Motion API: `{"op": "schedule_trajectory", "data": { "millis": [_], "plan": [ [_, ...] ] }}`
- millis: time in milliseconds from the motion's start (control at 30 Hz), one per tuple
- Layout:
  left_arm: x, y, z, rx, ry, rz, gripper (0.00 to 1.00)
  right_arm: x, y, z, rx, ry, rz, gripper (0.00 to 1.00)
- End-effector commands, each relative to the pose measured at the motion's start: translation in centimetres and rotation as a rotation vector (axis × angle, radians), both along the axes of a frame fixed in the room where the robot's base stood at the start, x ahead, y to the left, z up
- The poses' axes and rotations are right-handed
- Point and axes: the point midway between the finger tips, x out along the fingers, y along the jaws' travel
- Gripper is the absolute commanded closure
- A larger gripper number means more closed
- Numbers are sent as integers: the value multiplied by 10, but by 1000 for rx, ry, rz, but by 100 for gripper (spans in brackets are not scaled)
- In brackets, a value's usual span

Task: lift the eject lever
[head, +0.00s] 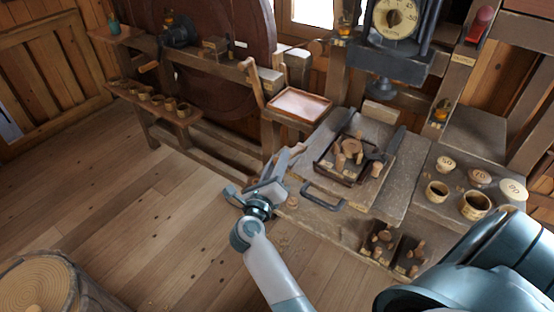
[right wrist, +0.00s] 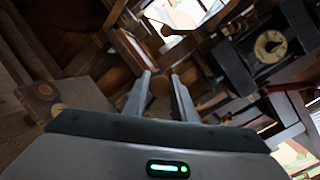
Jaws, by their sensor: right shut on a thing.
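My right gripper (head: 288,158) reaches up from the bottom middle of the head view to the left edge of the stone-topped bench (head: 336,217). In the right wrist view, the two fingers of this gripper (right wrist: 161,77) stand a little apart, with a brown rounded end (right wrist: 160,83) between them. I take this to be the eject lever's grip; the fingers hide most of it, and in the head view I cannot make it out. How far the lever is raised does not show. My left gripper is not in view.
A dark tray of wooden pieces (head: 325,165) and a dark bar handle (head: 323,197) are right of the gripper. A shallow wooden tray (head: 300,104) stands behind. A dial scale (head: 395,18) rises at the back.

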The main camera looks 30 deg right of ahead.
Motion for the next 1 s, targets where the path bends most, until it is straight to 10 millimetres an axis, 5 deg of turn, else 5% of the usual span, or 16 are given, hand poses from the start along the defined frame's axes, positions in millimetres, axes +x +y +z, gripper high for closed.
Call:
{"op": "schedule_trajectory", "data": {
  "millis": [33,333,967,1000],
  "plan": [
    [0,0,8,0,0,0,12,2,-2,14,-8,-8,1,100],
    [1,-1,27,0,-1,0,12,6,-12,35,-10,-11,0,100],
    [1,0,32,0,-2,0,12,8,-18,41,-13,-11,-1,100],
    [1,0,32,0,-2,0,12,8,-18,41,-13,-11,-1,69]
  ]
}}
